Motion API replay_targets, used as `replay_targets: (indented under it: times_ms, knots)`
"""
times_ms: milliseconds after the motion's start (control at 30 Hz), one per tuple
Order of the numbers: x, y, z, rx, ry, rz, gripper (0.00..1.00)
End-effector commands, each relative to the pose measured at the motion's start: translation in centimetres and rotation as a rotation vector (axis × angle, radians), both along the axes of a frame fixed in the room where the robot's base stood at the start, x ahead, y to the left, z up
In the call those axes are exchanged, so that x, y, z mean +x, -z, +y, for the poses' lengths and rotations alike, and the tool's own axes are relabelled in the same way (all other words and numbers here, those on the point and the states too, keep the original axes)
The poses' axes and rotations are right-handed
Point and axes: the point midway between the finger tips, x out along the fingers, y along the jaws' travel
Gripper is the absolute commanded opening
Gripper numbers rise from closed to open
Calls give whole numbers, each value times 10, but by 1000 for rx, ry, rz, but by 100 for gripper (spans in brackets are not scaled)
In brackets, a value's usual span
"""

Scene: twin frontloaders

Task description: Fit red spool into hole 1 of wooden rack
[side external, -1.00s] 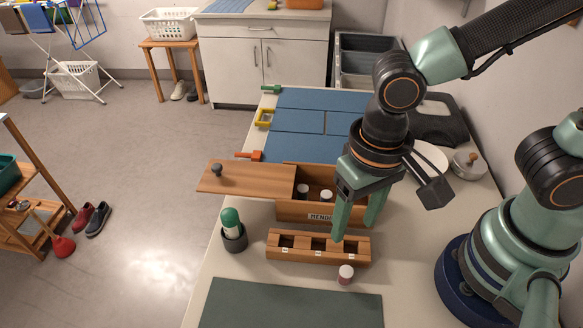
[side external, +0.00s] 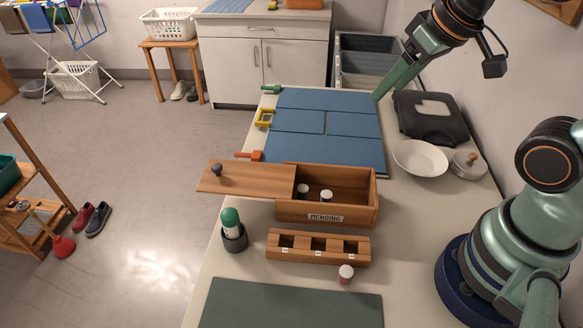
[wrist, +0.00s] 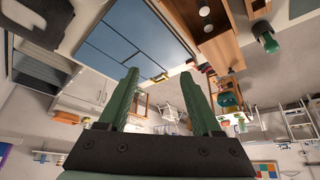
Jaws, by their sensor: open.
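A small spool with a white top and a pinkish-red side (side external: 345,276) stands on the table just in front of the right end of the wooden rack (side external: 361,259). The rack has three square holes in a row with small white labels, and all look empty. My gripper (wrist: 160,76) is open and empty, its green fingers apart. In the side view it is raised at the back right, beyond the blue mat's far right corner and well away from the spool and rack.
The wooden MENDING box (side external: 290,212) behind the rack holds two white-topped spools; its lid (side external: 245,180) is slid left. A green-topped item stands in a dark cup (side external: 234,240) left of the rack. A white bowl (side external: 420,158) and lidded pot (side external: 468,164) stand right. A dark green mat (side external: 290,305) lies in front.

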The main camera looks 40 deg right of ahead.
Motion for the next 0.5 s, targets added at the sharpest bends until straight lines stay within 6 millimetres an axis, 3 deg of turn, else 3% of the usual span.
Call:
replay_targets:
  times_ms: [267, 500]
  knots:
    - [0, 8, 15, 53, 53, 32, 66]
    - [-11, 39, 71, 232, 321, 173, 66]
